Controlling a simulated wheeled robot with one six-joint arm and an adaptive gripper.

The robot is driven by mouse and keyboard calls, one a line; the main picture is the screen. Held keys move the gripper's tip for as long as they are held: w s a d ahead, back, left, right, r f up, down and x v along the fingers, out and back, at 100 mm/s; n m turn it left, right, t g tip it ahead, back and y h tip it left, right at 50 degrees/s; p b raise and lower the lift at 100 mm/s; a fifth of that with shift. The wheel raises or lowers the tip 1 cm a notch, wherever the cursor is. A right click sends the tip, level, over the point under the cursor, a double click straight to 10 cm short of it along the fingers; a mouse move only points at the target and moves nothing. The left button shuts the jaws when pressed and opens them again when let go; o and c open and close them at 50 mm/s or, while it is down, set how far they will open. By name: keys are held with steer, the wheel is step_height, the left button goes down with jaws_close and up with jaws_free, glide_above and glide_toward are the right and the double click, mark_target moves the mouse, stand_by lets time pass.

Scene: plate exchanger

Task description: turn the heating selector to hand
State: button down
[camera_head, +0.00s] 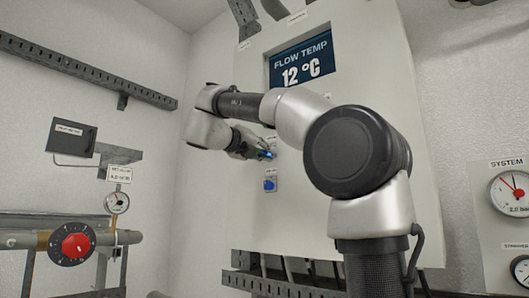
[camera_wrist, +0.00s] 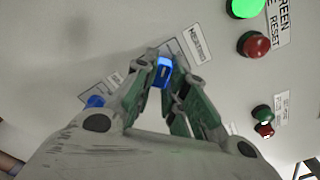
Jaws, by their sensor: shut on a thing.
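The heating selector is a small blue knob (camera_wrist: 163,72) on the pale panel, beside a plate that appears to read HEATING (camera_wrist: 196,44). My gripper (camera_wrist: 161,79) is shut on this knob, with one finger on each side. In the head view, my gripper (camera_head: 263,154) reaches the panel front below the display, and a bit of blue shows at its tips. The fingers partly cover the knob and the marks around it, so I cannot tell which position it points to.
A second blue knob (camera_wrist: 95,101) sits close by; in the head view it is below my gripper (camera_head: 270,185). A green lamp (camera_wrist: 246,7) and red button (camera_wrist: 254,45) are at the wrist view's upper right. The display (camera_head: 303,60) reads 12 °C. A red valve dial (camera_head: 74,245) stands left.

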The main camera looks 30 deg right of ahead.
steer(key=shift+r+n, duration=0.1)
steer(key=shift+n, duration=0.2)
stand_by(0.4)
steer(key=c, duration=1.5)
jaws_free()
steer(key=shift+d, duration=0.1)
steer(key=shift+o, duration=0.2)
steer(key=v, duration=1.2)
